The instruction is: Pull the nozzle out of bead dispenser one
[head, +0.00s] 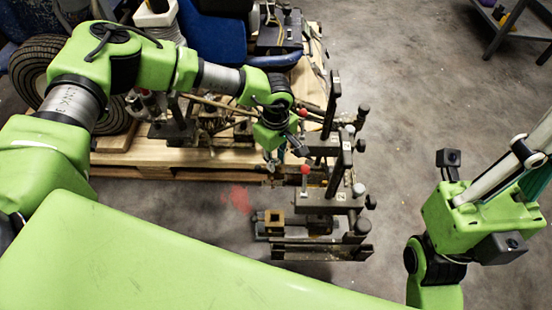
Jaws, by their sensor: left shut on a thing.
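The bead dispensers are dark metal units with upright posts and levers on the striper's right side. The near unit (315,203) bears a plate that looks like a "2" and has a red knob (304,170). Just behind it is another unit (322,146), with a red knob (304,113) beside it; its number is too small to read surely. My left gripper (274,163) points down at the left side of these units. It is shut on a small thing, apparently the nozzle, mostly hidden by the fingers. My right arm shows at the right; its gripper is not in view.
The striper stands on a wooden pallet (185,157) with a black wheel (40,75) at the left. A metal bracket (318,250) stands low at the near end. Concrete floor (425,90) to the right is clear, up to a dark table (500,22).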

